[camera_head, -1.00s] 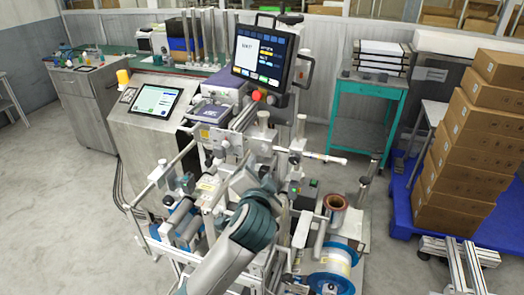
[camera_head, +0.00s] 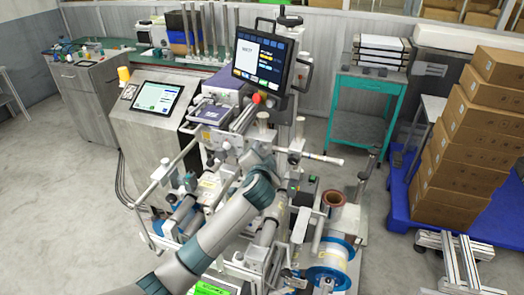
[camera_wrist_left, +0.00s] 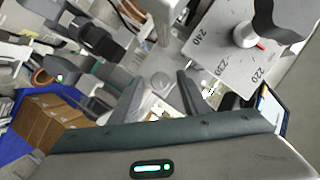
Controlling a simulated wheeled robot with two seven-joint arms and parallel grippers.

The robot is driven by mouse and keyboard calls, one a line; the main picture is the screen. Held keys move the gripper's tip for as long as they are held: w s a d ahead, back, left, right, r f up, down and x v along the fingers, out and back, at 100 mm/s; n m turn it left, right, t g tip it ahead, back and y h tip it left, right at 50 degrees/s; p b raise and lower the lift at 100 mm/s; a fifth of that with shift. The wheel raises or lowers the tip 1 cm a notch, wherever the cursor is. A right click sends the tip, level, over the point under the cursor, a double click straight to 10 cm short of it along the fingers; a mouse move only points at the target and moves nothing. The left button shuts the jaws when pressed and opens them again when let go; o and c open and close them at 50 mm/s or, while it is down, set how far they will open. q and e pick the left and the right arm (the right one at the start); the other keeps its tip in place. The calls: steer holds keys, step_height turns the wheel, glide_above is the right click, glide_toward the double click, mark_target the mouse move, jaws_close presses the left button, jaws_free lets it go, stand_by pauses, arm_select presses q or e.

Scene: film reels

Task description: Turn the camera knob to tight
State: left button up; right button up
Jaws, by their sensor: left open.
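My left arm reaches from the lower left of the head view into the machine (camera_head: 215,140). Its gripper (camera_head: 266,160) is near the machine's middle, mostly hidden by the wrist. In the left wrist view the two dark fingers of the left gripper (camera_wrist_left: 160,92) are apart with nothing held between them. At upper right a pale scale plate (camera_wrist_left: 218,60) carries numbers 240, 230 and 220. A round pale knob (camera_wrist_left: 245,34) with a red pointer sits over it. I cannot tell which part is the camera knob.
A tilted screen (camera_head: 262,58) stands above the machine. A white horizontal rod (camera_head: 322,157) juts right. A blue-rimmed reel (camera_head: 328,260) sits low at right. Stacked cartons (camera_head: 465,150) stand on a blue pallet. The floor at left (camera_head: 60,200) is clear.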

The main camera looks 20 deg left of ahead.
arm_select(q)
steer(key=shift+w, duration=0.15)
arm_select(e)
steer(key=shift+a, duration=0.4)
arm_select(q)
jaws_close()
steer(key=c, duration=1.1)
jaws_free()
arm_select(e)
steer(key=shift+d, duration=0.1)
